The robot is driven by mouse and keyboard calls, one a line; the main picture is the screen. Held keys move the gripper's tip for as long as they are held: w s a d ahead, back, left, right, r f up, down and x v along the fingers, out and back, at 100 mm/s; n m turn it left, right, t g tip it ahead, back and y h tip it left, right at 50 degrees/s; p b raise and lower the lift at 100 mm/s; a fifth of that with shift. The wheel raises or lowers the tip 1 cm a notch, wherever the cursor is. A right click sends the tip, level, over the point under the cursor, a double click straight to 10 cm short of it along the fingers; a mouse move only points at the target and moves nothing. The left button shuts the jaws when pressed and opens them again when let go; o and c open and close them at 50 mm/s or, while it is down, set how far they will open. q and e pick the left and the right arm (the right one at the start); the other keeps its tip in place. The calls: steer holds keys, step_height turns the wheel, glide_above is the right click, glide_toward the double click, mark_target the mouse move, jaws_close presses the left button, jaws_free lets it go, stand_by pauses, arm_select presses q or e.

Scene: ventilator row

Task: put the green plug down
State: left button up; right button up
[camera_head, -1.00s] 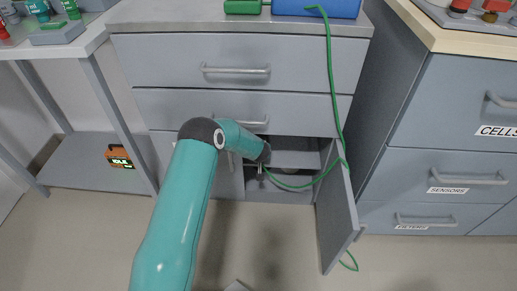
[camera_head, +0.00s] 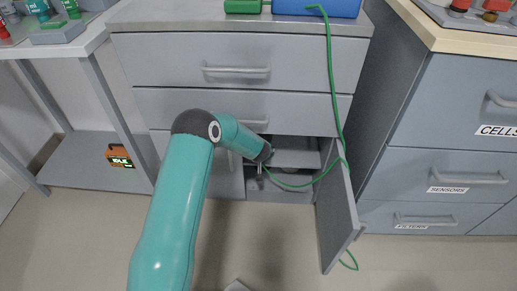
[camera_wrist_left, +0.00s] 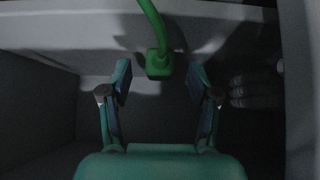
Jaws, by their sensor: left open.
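The green plug (camera_wrist_left: 159,64) shows in the left wrist view with its green cord rising from it. It sits between the spread fingertips of my left gripper (camera_wrist_left: 160,82), with a gap on both sides. It seems to rest on a grey surface inside the dark cabinet. In the head view my left gripper (camera_head: 261,170) is at the mouth of the open lower compartment, and the plug cannot be made out there. The green cord (camera_head: 331,75) runs from the blue box (camera_head: 315,8) down past the open door into the compartment. My right gripper is not in view.
The cabinet door (camera_head: 338,215) stands open to the right of my arm. A grey shelf (camera_head: 296,158) crosses the compartment. A drawer unit (camera_head: 445,150) stands at the right, and a side table (camera_head: 60,45) at the left. The floor in front is mostly clear.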

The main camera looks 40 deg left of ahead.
arm_select(q)
steer(key=v, duration=0.5)
steer(key=s+d+f+m+g+h, duration=0.1)
steer(key=s+d+f+g+h, duration=0.2)
steer(key=s+d+f, duration=0.35)
steer(key=s+d+f+m+g+h, duration=0.1)
steer(key=s+d+f+g+h, duration=0.15)
steer(key=s+d, duration=0.55)
steer(key=s+d+f+m+h, duration=0.1)
steer(key=s+d, duration=0.5)
steer(key=s, duration=0.2)
steer(key=s+d+f+m+g+h, duration=0.1)
steer(key=s+d+h, duration=0.1)
steer(key=s+d, duration=0.4)
steer(key=s, duration=0.3)
steer(key=shift+s+d, duration=0.2)
steer(key=shift+d, duration=0.1)
step_height(320, 180, up, 38)
steer(key=p, duration=3.8)
steer(key=shift+r, duration=0.15)
